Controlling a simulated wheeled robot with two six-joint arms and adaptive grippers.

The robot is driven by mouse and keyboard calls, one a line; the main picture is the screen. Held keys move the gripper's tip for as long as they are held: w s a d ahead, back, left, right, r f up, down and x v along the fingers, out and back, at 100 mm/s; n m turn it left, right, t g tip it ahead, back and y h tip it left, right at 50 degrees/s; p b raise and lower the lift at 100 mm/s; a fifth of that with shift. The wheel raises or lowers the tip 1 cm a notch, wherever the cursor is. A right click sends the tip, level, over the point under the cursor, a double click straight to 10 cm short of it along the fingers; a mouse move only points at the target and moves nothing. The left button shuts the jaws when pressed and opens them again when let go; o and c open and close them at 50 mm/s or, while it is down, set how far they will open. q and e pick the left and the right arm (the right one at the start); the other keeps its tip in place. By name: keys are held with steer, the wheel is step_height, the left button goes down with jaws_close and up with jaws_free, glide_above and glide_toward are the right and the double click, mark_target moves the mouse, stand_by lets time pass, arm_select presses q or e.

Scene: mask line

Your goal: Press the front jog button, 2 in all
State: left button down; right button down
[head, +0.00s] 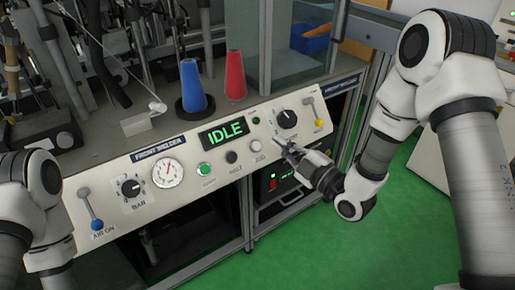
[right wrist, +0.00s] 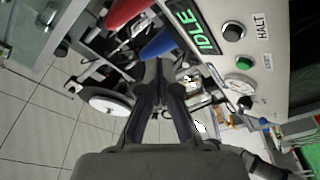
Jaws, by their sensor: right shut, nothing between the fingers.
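The front panel in the head view carries a row of three buttons under a display reading IDLE (head: 225,133). The pale jog button (head: 257,145) is the rightmost of the row. A black halt button (head: 232,157) and a green start button (head: 204,169) are to its left. My right gripper (head: 279,143) is shut and empty. Its tips are just right of the jog button in the picture; I cannot tell the gap. In the right wrist view the shut fingers (right wrist: 160,68) show with the halt button (right wrist: 234,33), but I cannot make out the jog button. My left gripper is out of view.
A black knob (head: 287,119) and a yellow-tipped lever (head: 319,123) sit right of the buttons. A gauge (head: 167,173) and a blue-tipped lever (head: 97,224) sit left. Blue (head: 193,88) and red (head: 235,78) cones stand behind the panel. Green floor (head: 300,250) is clear in front.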

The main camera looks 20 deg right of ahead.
mark_target(256, 146)
steer(key=shift+w+a+f+b, duration=0.35)
steer(key=shift+w+f+b, duration=0.35)
steer(key=shift+w+f, duration=0.35)
steer(key=shift+w+a+f+b, duration=0.4)
steer(key=shift+w+f+b, duration=0.45)
steer(key=shift+w, duration=0.25)
steer(key=shift+w+a+f+b, duration=0.35)
steer(key=shift+w+f+b, duration=0.25)
steer(key=shift+w+f, duration=0.45)
steer(key=shift+r, duration=0.1)
steer(key=shift+w+a+f+b, duration=0.1)
steer(key=shift+w+f+b, duration=0.2)
steer(key=shift+w, duration=0.05)
steer(key=shift+w+a+f+b, duration=0.1)
steer(key=shift+w+f+b, duration=0.15)
steer(key=shift+b, duration=0.05)
steer(key=shift+r, duration=0.1)
steer(key=shift+s+d+r+p, duration=0.2)
steer(key=shift+s+r+p, duration=0.2)
steer(key=shift+s, duration=0.2)
